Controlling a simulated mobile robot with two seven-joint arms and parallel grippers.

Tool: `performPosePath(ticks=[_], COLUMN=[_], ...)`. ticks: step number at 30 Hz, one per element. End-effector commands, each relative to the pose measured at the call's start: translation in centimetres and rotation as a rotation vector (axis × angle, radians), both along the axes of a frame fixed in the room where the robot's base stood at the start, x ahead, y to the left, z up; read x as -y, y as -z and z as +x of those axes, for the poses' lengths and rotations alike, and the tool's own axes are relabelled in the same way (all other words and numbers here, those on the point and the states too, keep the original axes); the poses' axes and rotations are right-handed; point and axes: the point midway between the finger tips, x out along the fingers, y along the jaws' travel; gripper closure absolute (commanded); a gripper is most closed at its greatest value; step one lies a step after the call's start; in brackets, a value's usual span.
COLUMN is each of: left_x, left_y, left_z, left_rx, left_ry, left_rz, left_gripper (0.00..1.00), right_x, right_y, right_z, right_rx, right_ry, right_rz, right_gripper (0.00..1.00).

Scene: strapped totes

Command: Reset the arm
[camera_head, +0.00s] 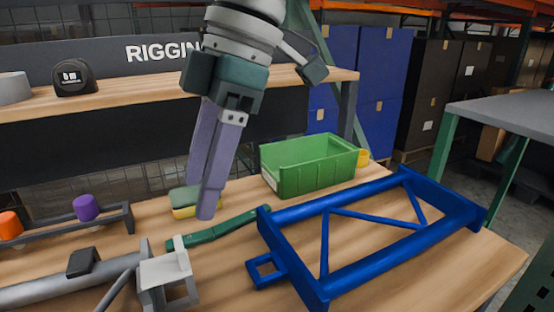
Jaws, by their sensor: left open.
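My left gripper (200,200) hangs down from the top of the head view, over the middle of the wooden workbench. Its two long purple fingers point down and are seen nearly edge-on, so the gap between them is narrow in the picture. It is open, and nothing shows between the fingers. The fingertips overlap the view of a small yellow bin (184,212) with a grey-green item; I cannot tell whether they touch it. My right gripper is not in view.
A green tote (310,172), a blue frame (345,268) and a dark green bar (222,230) lie on the workbench (420,265). A grey bracket (165,270) and a rack with orange and purple knobs (75,228) are at left. A shelf (130,98) runs behind.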

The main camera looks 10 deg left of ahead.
Motion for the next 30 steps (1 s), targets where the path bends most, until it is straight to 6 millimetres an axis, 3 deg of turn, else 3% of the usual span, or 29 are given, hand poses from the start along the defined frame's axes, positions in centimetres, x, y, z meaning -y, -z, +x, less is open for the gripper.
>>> performPosePath(ticks=[8,16,23,26,30], left_x=[0.2,0.6,-1.5,-2.8,-4.9], left_y=[0.5,4.9,6.8,6.3,4.2], left_z=[0.1,-1.3,-6.1,-8.8,-13.3], left_rx=[-0.01,-0.031,0.017,0.031,0.029], left_ry=[0.059,0.56,1.066,1.268,1.583], left_rz=[-0.038,-0.291,-0.379,-0.365,-0.301], left_gripper=[0.3,0.3,0.3,0.3,0.3], right_x=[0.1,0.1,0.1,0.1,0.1], right_y=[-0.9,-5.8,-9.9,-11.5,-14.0], right_z=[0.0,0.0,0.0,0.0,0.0], right_rx=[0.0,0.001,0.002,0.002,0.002], right_ry=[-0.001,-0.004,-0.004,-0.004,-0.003], right_rz=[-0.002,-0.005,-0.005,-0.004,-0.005], right_gripper=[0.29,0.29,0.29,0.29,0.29])
